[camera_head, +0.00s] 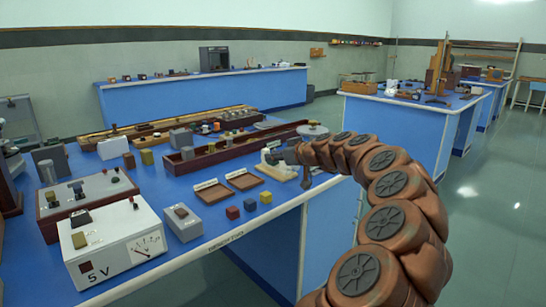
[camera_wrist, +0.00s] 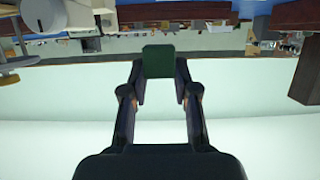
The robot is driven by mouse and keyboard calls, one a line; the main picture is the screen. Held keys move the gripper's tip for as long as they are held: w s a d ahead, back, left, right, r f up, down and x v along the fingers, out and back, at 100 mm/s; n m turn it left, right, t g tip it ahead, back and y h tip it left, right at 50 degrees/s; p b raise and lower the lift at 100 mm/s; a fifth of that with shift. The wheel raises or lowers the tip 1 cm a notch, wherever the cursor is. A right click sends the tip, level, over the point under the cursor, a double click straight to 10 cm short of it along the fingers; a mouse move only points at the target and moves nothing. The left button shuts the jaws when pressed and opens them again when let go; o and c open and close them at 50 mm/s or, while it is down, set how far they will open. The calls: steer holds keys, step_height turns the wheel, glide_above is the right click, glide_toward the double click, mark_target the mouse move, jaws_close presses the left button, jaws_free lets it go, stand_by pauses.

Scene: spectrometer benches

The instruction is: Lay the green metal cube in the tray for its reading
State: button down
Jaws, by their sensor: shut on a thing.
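The green metal cube (camera_wrist: 158,61) is between the fingertips of my gripper (camera_wrist: 159,80) in the wrist view. My gripper is shut on its sides. Two shallow brown trays, a left one (camera_head: 212,193) and a right one (camera_head: 244,181), lie on the blue bench top to the left of and nearer than my gripper. Both look empty. A small pale label stands behind each, too small to read.
Red (camera_head: 233,213), dark blue (camera_head: 249,205) and yellow (camera_head: 265,197) cubes sit in front of the trays near the bench edge. A grey box (camera_head: 183,223) and a 5V meter (camera_head: 115,245) stand to the left. A long wooden rail (camera_head: 225,150) runs behind the trays.

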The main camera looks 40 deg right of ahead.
steer(key=shift+w+d+f+p, duration=0.1)
steer(key=shift+w+d+f, duration=0.15)
steer(key=shift+w+d, duration=1.25)
steer(key=shift+w+d+f+p, duration=0.1)
steer(key=shift+w+d+f, duration=0.1)
steer(key=shift+w+d, duration=1.25)
steer(key=shift+w+d+f+p, duration=0.1)
steer(key=shift+w+d+f, duration=0.15)
steer(key=shift+w+d, duration=1.25)
steer(key=shift+w+d+r, duration=0.1)
steer(key=shift+w+r, duration=0.05)
steer(key=shift+w, duration=0.1)
steer(key=shift+w+d, duration=0.1)
steer(key=shift+w+d+f, duration=0.15)
steer(key=shift+w+f, duration=0.05)
steer(key=shift+w, duration=0.1)
steer(key=shift+d, duration=0.15)
